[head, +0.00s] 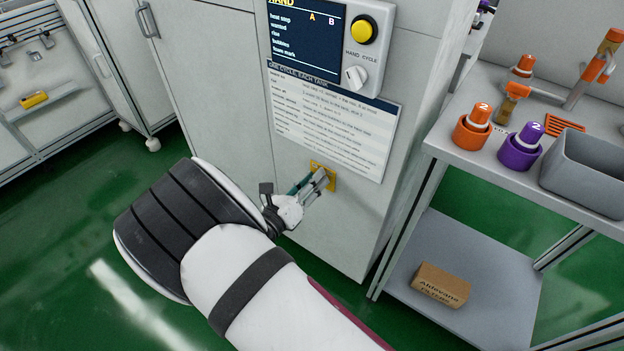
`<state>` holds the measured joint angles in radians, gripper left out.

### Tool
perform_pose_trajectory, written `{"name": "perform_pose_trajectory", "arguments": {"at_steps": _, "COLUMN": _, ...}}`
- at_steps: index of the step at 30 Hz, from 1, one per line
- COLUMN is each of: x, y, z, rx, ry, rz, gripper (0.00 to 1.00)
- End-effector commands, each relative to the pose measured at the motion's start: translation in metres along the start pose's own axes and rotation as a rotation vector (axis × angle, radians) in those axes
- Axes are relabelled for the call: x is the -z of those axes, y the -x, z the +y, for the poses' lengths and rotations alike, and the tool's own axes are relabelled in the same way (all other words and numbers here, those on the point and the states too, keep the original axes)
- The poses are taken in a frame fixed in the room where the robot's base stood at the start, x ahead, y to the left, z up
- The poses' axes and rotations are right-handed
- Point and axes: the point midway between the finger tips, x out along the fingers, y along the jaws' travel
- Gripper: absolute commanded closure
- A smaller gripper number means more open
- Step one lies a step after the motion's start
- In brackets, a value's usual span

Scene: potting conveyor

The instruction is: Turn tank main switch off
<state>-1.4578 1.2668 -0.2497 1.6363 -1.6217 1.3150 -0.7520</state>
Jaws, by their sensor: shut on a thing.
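A small yellow plate (331,183), which looks like the tank main switch, is on the front of the grey cabinet, below the printed sheet. My gripper (317,181) reaches up to it from the lower left and its fingers are closed at the plate. The fingers cover the middle of the plate, so the switch handle and its angle are hidden. A green-blue strip shows beside the fingers.
A panel with a yellow button (363,29) and a white hand/cycle knob (357,76) is above the printed sheet (334,125). A shelf (480,160) at right holds orange and purple containers and a grey bin (590,170). A cardboard box (441,285) lies below. Green floor is clear at left.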

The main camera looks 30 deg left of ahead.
Motion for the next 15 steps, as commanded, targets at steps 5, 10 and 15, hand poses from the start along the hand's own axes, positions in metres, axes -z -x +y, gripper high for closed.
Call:
{"name": "perform_pose_trajectory", "arguments": {"at_steps": 5, "x": 0.0011, "y": 0.0027, "z": 0.0023, "rx": -0.007, "ry": 0.000, "rz": 0.003, "gripper": 0.99}}
{"name": "perform_pose_trajectory", "arguments": {"at_steps": 10, "x": 0.0011, "y": 0.0027, "z": 0.0023, "rx": -0.007, "ry": 0.000, "rz": 0.002, "gripper": 0.56}}
{"name": "perform_pose_trajectory", "arguments": {"at_steps": 15, "x": 0.0007, "y": 0.0016, "z": 0.0014, "rx": -0.004, "ry": -0.001, "rz": 0.002, "gripper": 0.53}}
